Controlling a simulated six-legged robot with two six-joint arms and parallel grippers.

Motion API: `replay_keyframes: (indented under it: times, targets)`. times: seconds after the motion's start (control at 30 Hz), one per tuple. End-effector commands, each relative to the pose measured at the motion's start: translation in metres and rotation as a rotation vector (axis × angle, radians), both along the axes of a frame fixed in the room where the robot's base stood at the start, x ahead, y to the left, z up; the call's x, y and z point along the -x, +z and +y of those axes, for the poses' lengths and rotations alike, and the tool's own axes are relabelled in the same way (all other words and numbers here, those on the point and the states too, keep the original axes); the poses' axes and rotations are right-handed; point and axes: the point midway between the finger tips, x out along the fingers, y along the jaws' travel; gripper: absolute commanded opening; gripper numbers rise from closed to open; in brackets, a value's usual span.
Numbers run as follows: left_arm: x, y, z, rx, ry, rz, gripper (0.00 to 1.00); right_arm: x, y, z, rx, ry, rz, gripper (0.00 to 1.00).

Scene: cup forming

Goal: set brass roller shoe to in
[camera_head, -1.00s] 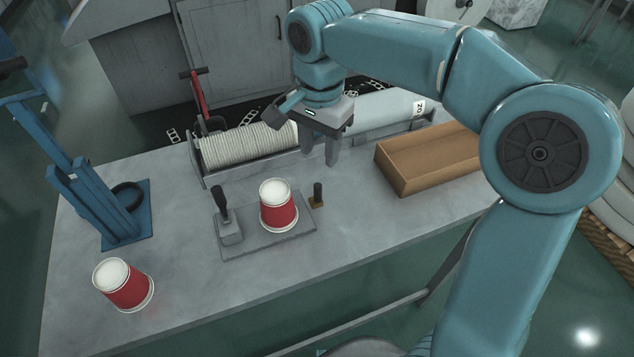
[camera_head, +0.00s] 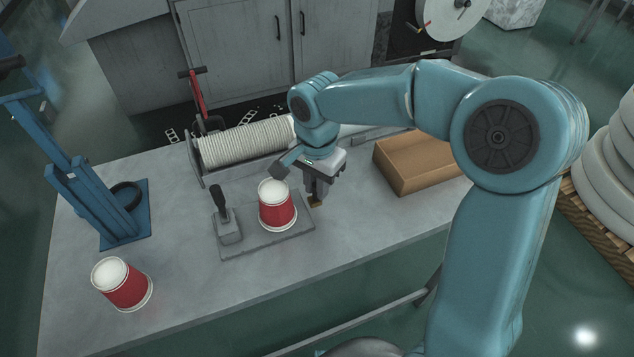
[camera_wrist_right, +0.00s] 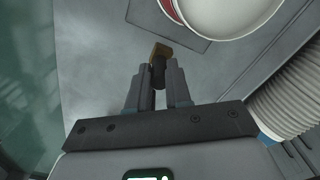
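The brass roller shoe (camera_head: 316,205) is a small brass block with a dark upright knob, beside the right edge of the grey forming plate (camera_head: 245,250). In the right wrist view the brass block (camera_wrist_right: 160,50) lies just beyond my fingertips, with the dark knob between them. My right gripper (camera_head: 316,195) points down over the shoe. Its fingers (camera_wrist_right: 158,75) sit close on both sides of the knob and look shut on it. A red cup with a white top (camera_head: 277,207) stands on the plate, left of the shoe. My left gripper is not in view.
A grey block with a black handle (camera_head: 228,228) stands on the plate left of the cup. Another red cup (camera_head: 123,285) stands at the front left. A ribbed roll (camera_head: 245,144) lies behind, a brown tray (camera_head: 405,165) right. The front right tabletop is clear.

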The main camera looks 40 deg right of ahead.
Motion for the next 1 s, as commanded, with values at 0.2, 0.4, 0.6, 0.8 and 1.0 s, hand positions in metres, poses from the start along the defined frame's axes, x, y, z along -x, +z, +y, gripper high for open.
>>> replay_keyframes:
  times: [0.2,0.4,0.6,0.8,1.0]
  targets:
    - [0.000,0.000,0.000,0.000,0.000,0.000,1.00,0.000,0.000,0.001,0.000,0.001,0.000,0.00]
    - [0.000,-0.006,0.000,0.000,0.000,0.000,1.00,-0.005,0.000,0.020,0.000,0.005,0.000,0.00]
    - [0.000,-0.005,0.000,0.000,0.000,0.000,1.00,-0.005,0.001,0.022,-0.003,0.001,0.000,0.00]
    - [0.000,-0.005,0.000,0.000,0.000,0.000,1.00,-0.005,0.001,0.022,-0.003,0.000,0.000,0.44]
    - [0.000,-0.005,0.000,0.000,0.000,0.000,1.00,-0.005,0.001,0.021,-0.002,0.000,0.001,0.44]
